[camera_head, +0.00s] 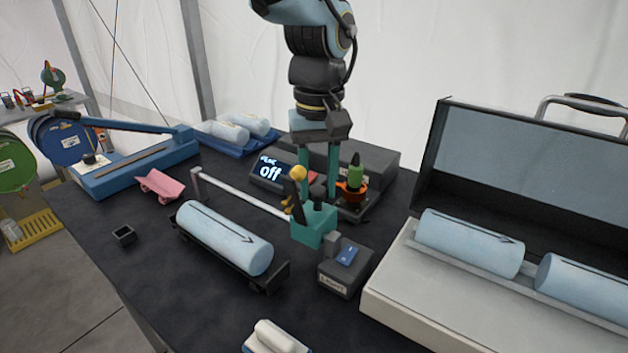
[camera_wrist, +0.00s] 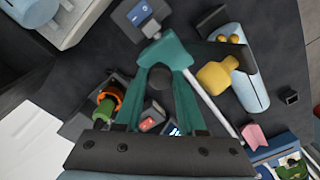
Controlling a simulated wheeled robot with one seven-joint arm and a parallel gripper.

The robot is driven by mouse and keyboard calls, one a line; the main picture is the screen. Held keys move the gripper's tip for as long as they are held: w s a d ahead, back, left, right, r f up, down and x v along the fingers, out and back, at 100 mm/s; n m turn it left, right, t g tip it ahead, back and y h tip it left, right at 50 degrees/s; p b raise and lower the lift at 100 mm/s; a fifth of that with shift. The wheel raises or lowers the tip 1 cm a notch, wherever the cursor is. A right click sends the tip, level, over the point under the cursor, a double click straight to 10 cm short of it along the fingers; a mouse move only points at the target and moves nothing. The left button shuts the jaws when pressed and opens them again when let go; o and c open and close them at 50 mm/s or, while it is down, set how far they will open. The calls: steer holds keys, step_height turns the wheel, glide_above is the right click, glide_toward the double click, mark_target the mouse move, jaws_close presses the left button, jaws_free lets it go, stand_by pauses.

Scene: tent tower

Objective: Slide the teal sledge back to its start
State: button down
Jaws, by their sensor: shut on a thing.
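A dark round post (camera_wrist: 160,78) stands up from the sledge. My gripper (camera_head: 320,196) points down over the sledge, and its two teal fingers are shut on this post. In the wrist view the sledge body (camera_wrist: 166,50) shows just beyond the fingertips (camera_wrist: 160,82). A dark lever with yellow knobs (camera_head: 297,173) rises at the sledge's left side.
A pale blue cylinder (camera_head: 225,237) lies in a black cradle along the rail's near side. A display reading "Off" (camera_head: 268,170) and a green-and-orange tool (camera_head: 354,178) stand behind. An open case with pale cylinders (camera_head: 470,242) is at right.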

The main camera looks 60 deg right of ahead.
steer(key=shift+s, duration=0.3)
steer(key=c, duration=0.5)
jaws_free()
steer(key=shift+r, duration=0.1)
step_height(320, 180, up, 11)
steer(key=b, duration=0.1)
steer(key=shift+b, duration=0.4)
steer(key=shift+f, duration=0.2)
